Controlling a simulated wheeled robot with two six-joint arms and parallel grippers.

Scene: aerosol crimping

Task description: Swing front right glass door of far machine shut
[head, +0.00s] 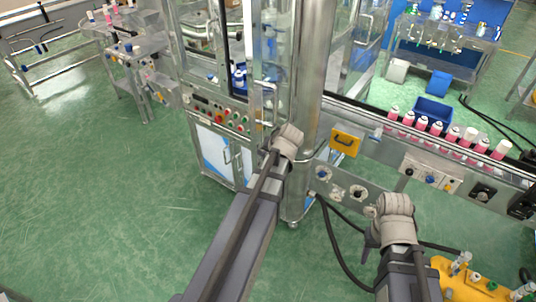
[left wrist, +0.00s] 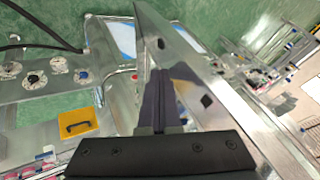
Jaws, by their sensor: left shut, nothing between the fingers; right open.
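The far machine's front right glass door (head: 284,62) is a clear pane in a metal frame, with an upright bar handle (head: 262,105) near its left edge. A dark gap shows left of it; I cannot tell exactly how far the door stands open. My left gripper (head: 268,148) is low at the door, mostly hidden by its own wrist in the head view. In the left wrist view its dark fingers (left wrist: 161,108) are shut and empty, close to a metal frame (left wrist: 185,60); contact is unclear. My right gripper (head: 370,238) is open and empty, low at the right.
A round steel column (head: 308,100) stands right of the door. A control panel with buttons (head: 222,118) is below the doors. A conveyor carries several pink-and-white cans (head: 437,128) at right. A yellow handled box (head: 345,142) and black cables are nearby. Green floor is clear at left.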

